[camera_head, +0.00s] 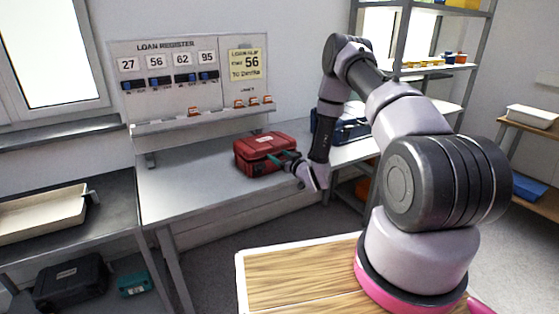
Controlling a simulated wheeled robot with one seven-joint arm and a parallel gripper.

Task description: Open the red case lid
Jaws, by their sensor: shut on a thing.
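The red case (257,148) sits on the grey workbench (190,185) below the wall board. Its lid looks closed, with a dark handle or latch area on its front. My gripper (287,157) reaches in from the right, at the case's front right side. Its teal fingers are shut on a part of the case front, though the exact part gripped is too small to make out. The fingers and hand hide some of the right front of the case.
A loan register board (190,75) with number cards hangs behind the bench, above a narrow ledge (200,120) with small orange items. A beige tray (42,215) lies on the left bench. The bench left of the red case is clear.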

